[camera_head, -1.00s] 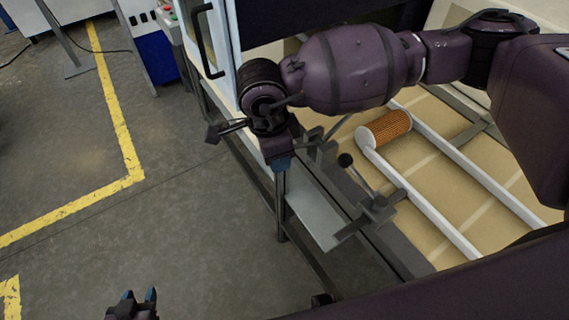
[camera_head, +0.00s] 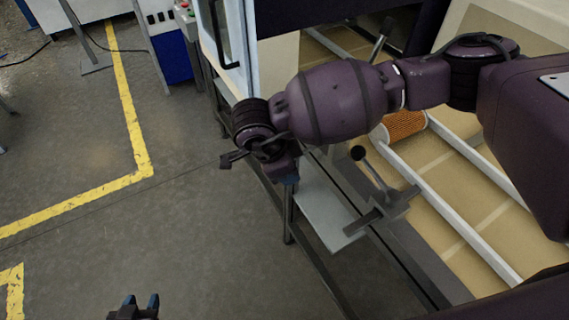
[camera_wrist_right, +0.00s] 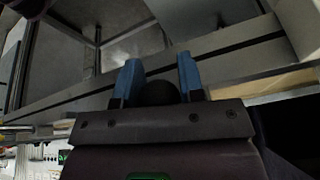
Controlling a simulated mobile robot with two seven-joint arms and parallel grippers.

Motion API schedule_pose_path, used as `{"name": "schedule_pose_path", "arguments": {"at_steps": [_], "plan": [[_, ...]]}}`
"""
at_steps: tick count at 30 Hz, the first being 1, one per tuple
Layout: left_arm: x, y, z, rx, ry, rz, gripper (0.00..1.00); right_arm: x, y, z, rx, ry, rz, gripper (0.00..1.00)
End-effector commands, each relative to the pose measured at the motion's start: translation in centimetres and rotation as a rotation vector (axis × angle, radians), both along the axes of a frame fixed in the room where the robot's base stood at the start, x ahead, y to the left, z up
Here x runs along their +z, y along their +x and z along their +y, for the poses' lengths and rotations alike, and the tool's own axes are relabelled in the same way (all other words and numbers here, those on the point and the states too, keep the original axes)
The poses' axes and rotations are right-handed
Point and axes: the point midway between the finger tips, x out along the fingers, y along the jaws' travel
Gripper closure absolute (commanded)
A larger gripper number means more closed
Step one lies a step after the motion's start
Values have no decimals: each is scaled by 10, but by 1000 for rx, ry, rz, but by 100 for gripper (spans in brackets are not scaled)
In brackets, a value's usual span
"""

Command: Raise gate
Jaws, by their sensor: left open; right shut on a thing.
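In the head view, a lever with a black ball knob (camera_head: 358,153) rises from a grey bracket (camera_head: 395,207) at the conveyor's near edge. I cannot make out clearly which part is the gate. In the head view that gripper is mostly hidden behind my right wrist. My left gripper (camera_head: 134,303) is open and empty, low at the bottom edge over the floor, far from the levers.
An orange pleated filter cartridge (camera_head: 405,125) lies between white rails (camera_head: 455,210) on the tan conveyor, partly hidden by my right arm. A light grey plate (camera_head: 328,212) juts from the near side. A white-framed cabinet door (camera_head: 238,50) stands upper left. The floor at left is open.

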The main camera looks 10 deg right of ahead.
Motion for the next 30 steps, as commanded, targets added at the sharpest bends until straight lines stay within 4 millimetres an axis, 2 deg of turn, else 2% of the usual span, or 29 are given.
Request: {"name": "schedule_pose_path", "arguments": {"at_steps": [1,16,17,21,30], "plan": [[0,0,0,0,0,0,57,-2,3,-6,-10,-10,-4,100],[0,0,0,0,0,-1,57,-2,5,-7,-13,-12,-7,100],[0,0,0,0,0,-1,57,-2,5,-7,-13,-12,-7,61],[1,0,0,-1,1,-2,57,-2,4,-5,-10,-8,-6,40],[1,1,-1,0,-1,-3,57,0,2,-2,-5,-3,-4,40]]}}
